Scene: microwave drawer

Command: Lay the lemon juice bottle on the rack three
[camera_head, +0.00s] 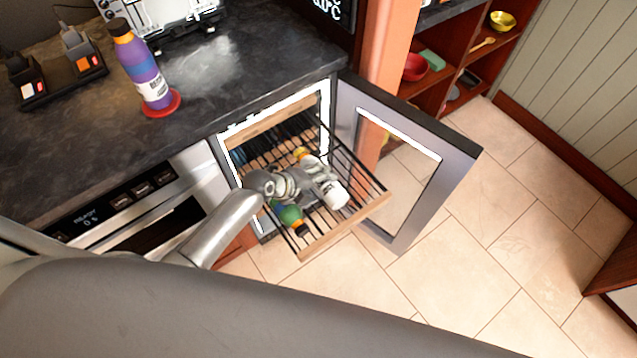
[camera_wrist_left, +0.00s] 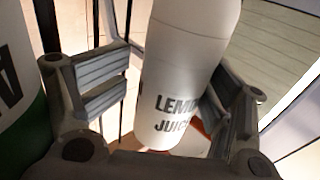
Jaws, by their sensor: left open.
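The white lemon juice bottle (camera_head: 336,196), with a yellow-orange cap, lies tilted across a pulled-out rack (camera_head: 345,237) with dark wires and a wooden front. The lettering on the bottle (camera_wrist_left: 180,108) shows in the left wrist view. My left gripper (camera_head: 317,179) is over the rack at the bottle. In the left wrist view its open fingers (camera_wrist_left: 170,88) stand on either side of the bottle, and a gap shows at the left finger. Part of the bottle is hidden behind the gripper. My right gripper is not in view.
A green bottle (camera_head: 290,216) lies on the rack beside the lemon juice bottle, close to my left gripper. The open cabinet door (camera_head: 455,150) stands to the right. A purple bottle (camera_head: 147,75) stands on a red coaster (camera_head: 172,104) on the dark counter (camera_head: 225,70).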

